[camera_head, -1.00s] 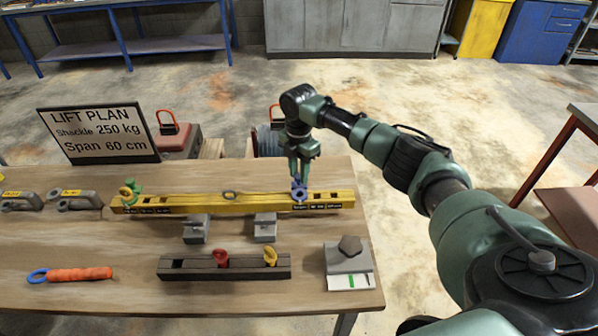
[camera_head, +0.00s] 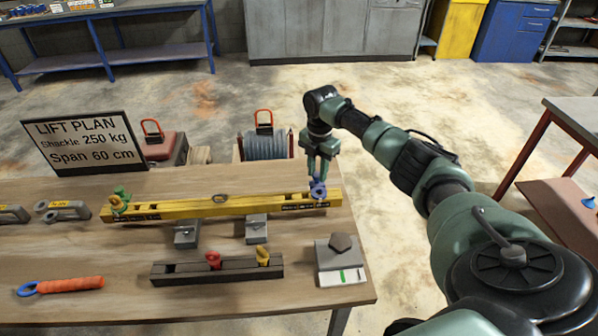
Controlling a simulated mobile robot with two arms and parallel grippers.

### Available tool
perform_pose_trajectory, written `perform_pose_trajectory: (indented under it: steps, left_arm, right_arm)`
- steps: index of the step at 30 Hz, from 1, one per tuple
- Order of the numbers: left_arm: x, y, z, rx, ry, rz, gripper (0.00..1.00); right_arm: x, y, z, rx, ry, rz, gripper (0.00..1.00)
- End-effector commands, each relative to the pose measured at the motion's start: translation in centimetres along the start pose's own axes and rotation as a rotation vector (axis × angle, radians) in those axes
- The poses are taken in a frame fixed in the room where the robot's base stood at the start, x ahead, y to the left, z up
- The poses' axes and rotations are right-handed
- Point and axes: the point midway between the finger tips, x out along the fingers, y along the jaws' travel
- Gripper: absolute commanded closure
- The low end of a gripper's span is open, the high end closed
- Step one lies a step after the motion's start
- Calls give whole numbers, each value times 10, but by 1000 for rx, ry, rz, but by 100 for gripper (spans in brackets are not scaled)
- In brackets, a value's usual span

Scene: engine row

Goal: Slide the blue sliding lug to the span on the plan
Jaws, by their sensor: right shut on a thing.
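The blue sliding lug (camera_head: 318,190) sits on the yellow beam (camera_head: 250,203) near its right end. My right gripper (camera_head: 318,178) comes down from above and is shut on the lug. A green lug (camera_head: 120,200) sits at the beam's left end, and a small ring stands at its middle. The lift plan board (camera_head: 85,143) at the back left reads "Shackle 250 kg" and "Span 60 cm". The span marks on the beam are too small to read, and the gripper partly hides the lug. My left gripper is not in view.
The beam lies above two grey blocks (camera_head: 257,229). In front stands a dark rack (camera_head: 217,273) with a red and a yellow piece. A grey block with a dark knob (camera_head: 340,260) is at the front right. Shackles (camera_head: 63,211) lie at left.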

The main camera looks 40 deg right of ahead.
Motion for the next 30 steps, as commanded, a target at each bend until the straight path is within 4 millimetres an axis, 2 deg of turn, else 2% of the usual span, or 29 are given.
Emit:
perform_pose_trajectory:
  steps: [4,11,12,14,24,30]
  left_arm:
    - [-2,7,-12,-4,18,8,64]
    - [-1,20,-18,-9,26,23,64]
    - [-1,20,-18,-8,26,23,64]
    - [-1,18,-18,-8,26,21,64]
    - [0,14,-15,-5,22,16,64]
    - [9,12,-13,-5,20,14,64]
  right_arm:
    - [2,-7,8,1,-6,0,100]
    - [2,-6,8,2,-7,1,100]
    - [2,-6,8,2,-7,1,68]
    - [2,-6,8,2,-7,1,52]
    - [0,-5,8,2,-6,4,52]
    - [-24,-5,8,2,-8,7,52]
